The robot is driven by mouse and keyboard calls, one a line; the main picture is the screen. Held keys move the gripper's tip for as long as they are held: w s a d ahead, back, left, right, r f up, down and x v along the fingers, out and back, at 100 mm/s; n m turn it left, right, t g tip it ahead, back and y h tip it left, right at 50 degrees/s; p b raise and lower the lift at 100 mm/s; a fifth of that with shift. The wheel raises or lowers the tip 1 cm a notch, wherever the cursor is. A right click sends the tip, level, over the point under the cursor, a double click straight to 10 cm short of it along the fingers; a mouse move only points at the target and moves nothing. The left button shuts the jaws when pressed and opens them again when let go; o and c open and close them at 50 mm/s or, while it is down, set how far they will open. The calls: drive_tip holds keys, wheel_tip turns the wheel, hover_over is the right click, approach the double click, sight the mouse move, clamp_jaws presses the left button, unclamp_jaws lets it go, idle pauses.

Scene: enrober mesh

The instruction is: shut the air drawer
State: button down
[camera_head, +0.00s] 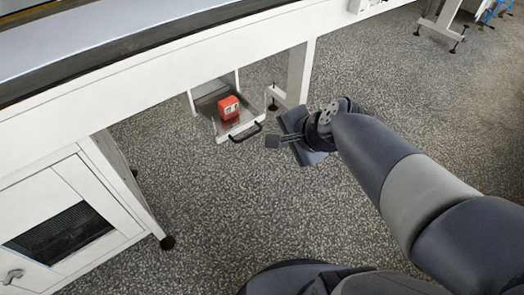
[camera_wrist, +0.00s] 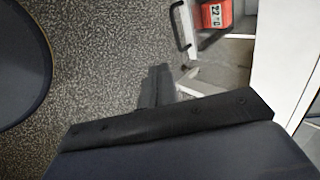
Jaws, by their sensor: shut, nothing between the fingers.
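The air drawer (camera_head: 211,103) hangs under the white machine frame and stands pulled out, with a black handle (camera_head: 246,132) on its front. A red box with a white label (camera_head: 229,107) sits in it. In the wrist view the handle (camera_wrist: 181,26) and the red box (camera_wrist: 214,14) show at the top, partly cut off. My gripper (camera_head: 272,141) is shut and empty, a little to the right of the handle and apart from it. In the wrist view its fingers (camera_wrist: 155,88) point toward the drawer side, dark and partly hidden by my wrist.
The white machine frame (camera_head: 160,70) runs above the drawer, with a support leg (camera_head: 299,75) to its right. A white cabinet (camera_head: 65,215) with a dark grille stands at the left. The speckled floor before the drawer is clear.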

drive_tip(key=w+a+r+b+x, duration=0.1)
drive_tip(key=b+x, duration=0.2)
drive_tip(key=x, duration=1)
drive_tip(key=shift+w+r+b, duration=0.3)
drive_tip(key=shift+r+b, duration=0.05)
drive_tip(key=shift+b, duration=0.05)
drive_tip(key=w+a+p, duration=0.2)
drive_tip(key=w, duration=0.1)
drive_tip(key=w+a+p, duration=0.2)
drive_tip(key=w+a, duration=0.1)
drive_tip(key=w, duration=0.1)
drive_tip(key=w+a+p, duration=0.2)
drive_tip(key=w, duration=0.2)
drive_tip(key=shift+a+r+p, duration=0.15)
drive_tip(key=shift+a+p, duration=0.15)
drive_tip(key=shift+w+a, duration=0.15)
drive_tip(key=shift+w, duration=0.1)
